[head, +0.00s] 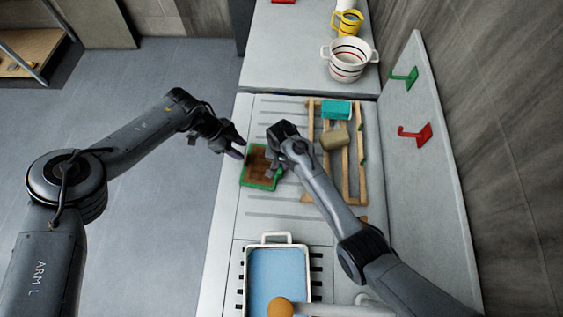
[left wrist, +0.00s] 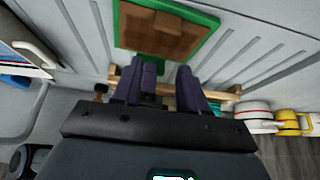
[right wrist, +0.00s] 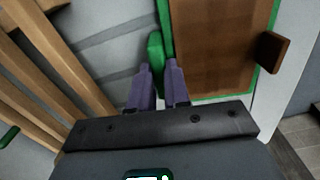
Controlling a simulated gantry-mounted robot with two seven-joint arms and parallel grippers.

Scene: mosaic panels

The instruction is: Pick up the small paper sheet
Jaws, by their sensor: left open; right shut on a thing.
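I cannot make out a separate paper sheet in any view. A brown panel with a green rim (head: 262,182) lies on the grey counter; it also shows in the left wrist view (left wrist: 165,54) and the right wrist view (right wrist: 225,50). A small brown block (right wrist: 272,53) stands out from its face. My right gripper (head: 275,166) is at the panel's right side, its fingers shut on a green edge piece (right wrist: 156,55) there. My left gripper (head: 240,150) is open and empty, just beyond the panel's upper left edge; its spread fingers show in the left wrist view (left wrist: 166,78).
A wooden rack (head: 358,170) holds a teal block (head: 337,109) and a tan block (head: 335,138), right of my right gripper. A blue-filled basin (head: 277,275) is nearer. A striped pot (head: 346,62) and yellow mug (head: 346,22) stand behind. A wall panel (head: 425,130) bounds the right.

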